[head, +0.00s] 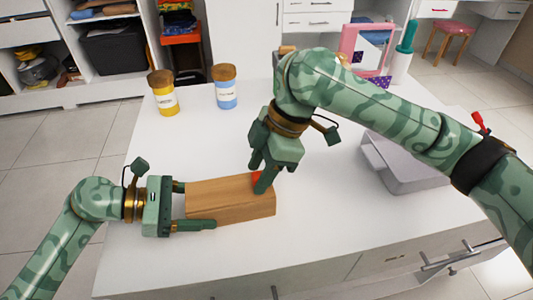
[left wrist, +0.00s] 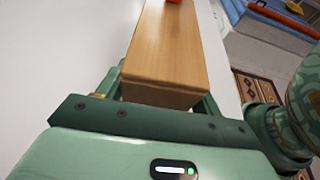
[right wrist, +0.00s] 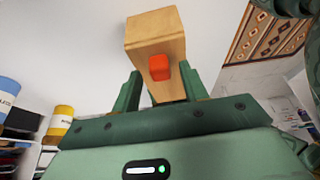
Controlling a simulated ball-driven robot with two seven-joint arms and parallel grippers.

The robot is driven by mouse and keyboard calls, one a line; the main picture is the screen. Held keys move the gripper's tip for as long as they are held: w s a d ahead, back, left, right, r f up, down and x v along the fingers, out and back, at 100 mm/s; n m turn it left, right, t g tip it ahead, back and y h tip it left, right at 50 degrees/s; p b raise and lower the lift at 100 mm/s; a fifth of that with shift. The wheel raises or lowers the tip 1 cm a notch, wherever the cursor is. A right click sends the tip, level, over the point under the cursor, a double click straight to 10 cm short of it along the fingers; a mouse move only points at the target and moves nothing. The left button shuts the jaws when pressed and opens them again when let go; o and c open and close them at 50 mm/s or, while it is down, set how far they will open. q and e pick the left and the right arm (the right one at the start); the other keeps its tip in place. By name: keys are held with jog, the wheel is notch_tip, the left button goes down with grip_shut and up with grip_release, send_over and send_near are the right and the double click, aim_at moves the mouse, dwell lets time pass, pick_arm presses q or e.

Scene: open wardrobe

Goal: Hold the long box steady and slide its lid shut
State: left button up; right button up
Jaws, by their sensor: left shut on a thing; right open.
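The long wooden box (head: 225,207) lies on the white table, its length running left to right. A red knob (head: 257,176) stands on its lid near the right end, partly hidden. Where the lid's edge lies is not clear, and I see no gap in the top. My left gripper (head: 200,206) is shut on the box's left end, one finger along each long side. My right gripper (head: 261,177) is open and points down at the knob; in the right wrist view the red knob (right wrist: 158,66) shows between its fingers, with no clear contact.
A yellow jar (head: 166,100) and a blue jar (head: 227,93) with brown lids stand behind the box. A grey case (head: 405,165) lies at the right, a pink mirror (head: 352,48) at the back. The table front left of the case is clear.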

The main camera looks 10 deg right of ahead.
jog(key=v, duration=1.1)
jog(key=shift+r, duration=0.2)
pick_arm(q)
jog(key=o, duration=1.2)
jog(key=shift+c, duration=0.2)
jog(key=shift+a, duration=0.1)
jog(key=shift+r+v, duration=0.2)
jog(key=shift+v, duration=1.25)
jog(key=shift+r+v, duration=0.15)
jog(key=shift+v, duration=1.15)
jog(key=shift+r+v, duration=0.15)
jog(key=shift+v, duration=1.15)
pick_arm(e)
jog(key=shift+f, duration=0.1)
